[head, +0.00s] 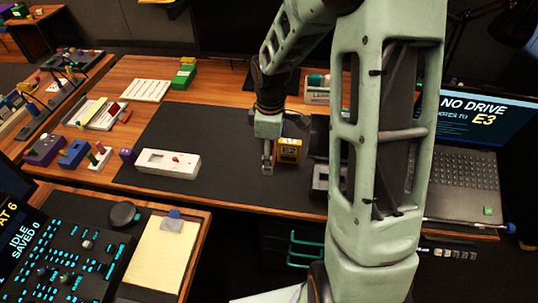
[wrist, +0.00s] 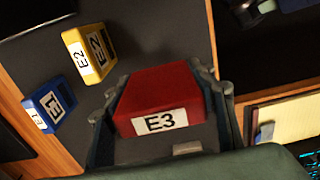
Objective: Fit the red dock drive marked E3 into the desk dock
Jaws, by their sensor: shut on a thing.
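The red dock drive marked E3 (wrist: 160,90) sits between the two fingers of my gripper (wrist: 163,84) in the wrist view, its white label toward the camera. The gripper is shut on it. In the head view my gripper (head: 268,160) is low over the dark desk mat, just left of the yellow drive; I cannot make out the red drive there. A grey, dark-centred box (head: 320,180), which looks like the desk dock, stands to the right, partly hidden by my arm. Its slot is not clearly visible.
A yellow drive marked E2 (head: 289,150) stands on the mat, also in the wrist view (wrist: 89,53). A blue drive marked E1 (wrist: 49,105) is near it. A laptop (head: 462,150) at right shows "NO DRIVE" and "E3".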

